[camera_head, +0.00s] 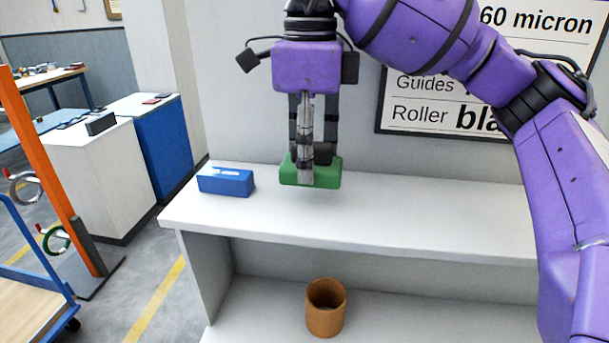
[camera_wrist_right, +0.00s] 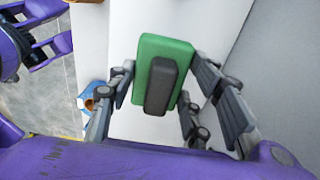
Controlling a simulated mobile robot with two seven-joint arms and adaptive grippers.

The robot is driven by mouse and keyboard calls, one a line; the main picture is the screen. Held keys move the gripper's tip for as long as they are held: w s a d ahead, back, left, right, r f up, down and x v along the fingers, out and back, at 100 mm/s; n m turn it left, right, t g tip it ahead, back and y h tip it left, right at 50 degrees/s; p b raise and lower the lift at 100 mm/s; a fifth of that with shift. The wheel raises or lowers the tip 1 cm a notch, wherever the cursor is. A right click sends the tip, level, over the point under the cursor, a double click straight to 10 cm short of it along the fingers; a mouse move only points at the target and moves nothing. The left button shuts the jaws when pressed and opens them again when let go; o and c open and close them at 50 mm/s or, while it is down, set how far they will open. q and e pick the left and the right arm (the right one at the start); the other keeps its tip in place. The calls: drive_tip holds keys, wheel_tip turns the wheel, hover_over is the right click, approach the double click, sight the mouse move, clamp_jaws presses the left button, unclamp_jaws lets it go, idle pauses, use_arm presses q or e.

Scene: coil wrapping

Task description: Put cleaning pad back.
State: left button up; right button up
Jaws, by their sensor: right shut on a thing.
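The cleaning pad is a green block (camera_head: 322,174) with a dark grey grip on top. It also shows in the right wrist view (camera_wrist_right: 178,58), with its grip between the fingers. My right gripper (camera_head: 312,155) points down and is shut on the pad's grip. The pad is level, at or just above the white shelf top (camera_head: 420,215); a gap under it is hard to judge. My left gripper (camera_wrist_right: 55,28) shows only at the upper left of the right wrist view, with its fingers apart and nothing between them.
A blue box (camera_head: 226,182) with a pale slot on top stands left of the pad on the shelf top. A brown cardboard ring (camera_head: 326,308) stands on the lower shelf. The wall with a sign (camera_head: 440,122) is close behind. The shelf top right of the pad is clear.

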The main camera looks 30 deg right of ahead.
drive_tip(key=shift+w+f, duration=0.1)
drive_tip(key=shift+w, duration=0.05)
drive_tip(key=shift+w+f, duration=0.25)
drive_tip(key=shift+f, duration=0.05)
wheel_tip(320, 180, down, 2)
drive_tip(key=shift+f, duration=0.75)
drive_tip(key=o, duration=1)
use_arm(q)
drive_tip(key=shift+s, duration=0.2)
drive_tip(key=shift+r, duration=0.15)
